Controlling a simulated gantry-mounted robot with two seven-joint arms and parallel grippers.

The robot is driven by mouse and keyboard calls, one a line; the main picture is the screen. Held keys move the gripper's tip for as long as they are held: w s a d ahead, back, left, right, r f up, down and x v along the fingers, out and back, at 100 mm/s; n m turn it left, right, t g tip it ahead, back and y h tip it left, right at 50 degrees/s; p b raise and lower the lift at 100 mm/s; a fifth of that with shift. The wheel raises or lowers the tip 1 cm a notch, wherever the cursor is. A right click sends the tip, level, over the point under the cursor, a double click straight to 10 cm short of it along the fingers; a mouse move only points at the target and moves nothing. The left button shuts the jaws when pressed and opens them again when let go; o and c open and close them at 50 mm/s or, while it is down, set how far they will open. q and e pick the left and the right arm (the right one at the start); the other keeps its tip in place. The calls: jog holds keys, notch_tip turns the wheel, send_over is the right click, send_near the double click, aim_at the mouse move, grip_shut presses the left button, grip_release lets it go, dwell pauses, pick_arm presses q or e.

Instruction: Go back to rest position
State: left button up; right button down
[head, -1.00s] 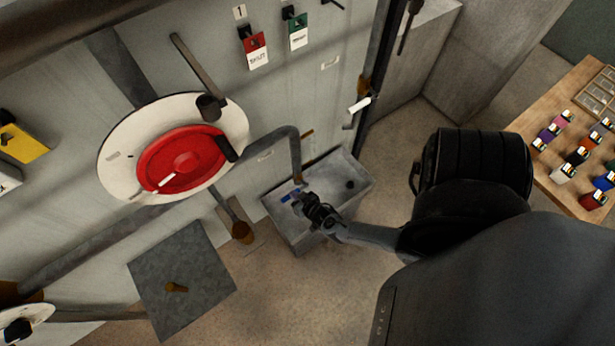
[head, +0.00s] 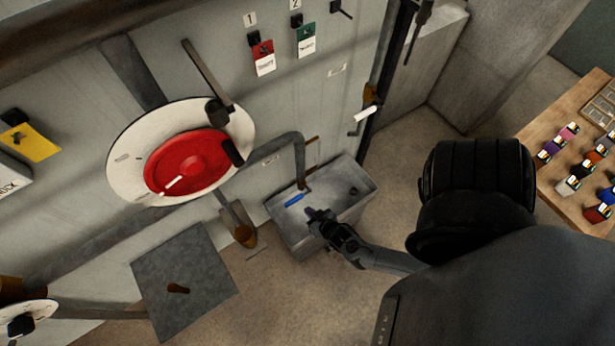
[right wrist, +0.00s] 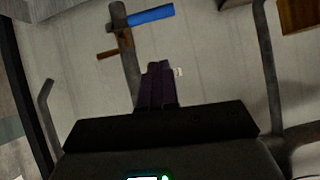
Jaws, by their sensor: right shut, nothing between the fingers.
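My right gripper (head: 313,215) is at the near edge of the grey sink (head: 320,222) in the head view. Its fingers are shut and empty. In the right wrist view the closed fingers (right wrist: 157,85) point at the wall, with a blue handle (right wrist: 150,16) on a pipe beyond them, apart from the fingers. The same blue handle (head: 294,200) shows over the sink in the head view, to the left of the gripper. My left gripper is not in view.
A red dial (head: 188,163) on a white disc is on the wall to the left. Red (head: 263,56) and green (head: 306,40) tags hang above. A wooden table (head: 545,160) with small coloured items stands at right. A grey square plate (head: 185,280) is at lower left. Floor between is clear.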

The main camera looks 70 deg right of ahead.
jog(key=shift+r, duration=0.1)
jog(key=w+a+r+n+t+y+p, duration=0.15)
jog(key=w+a+r+p, duration=0.3)
jog(key=r, duration=0.85)
jog(key=w+a+r+n+y+p, duration=0.2)
jog(key=w+a+r+y+p, duration=0.25)
jog(key=r, duration=0.85)
jog(key=s+a+r+n+g+p, duration=0.1)
jog(key=a+r+n+g+p, duration=0.2)
jog(key=a+r, duration=0.5)
jog(key=s+d+r+n+g+b, duration=0.1)
jog(key=s+r+n+g, duration=0.2)
jog(key=s, duration=0.4)
jog(key=shift+s+g, duration=0.15)
jog(key=shift+g, duration=0.5)
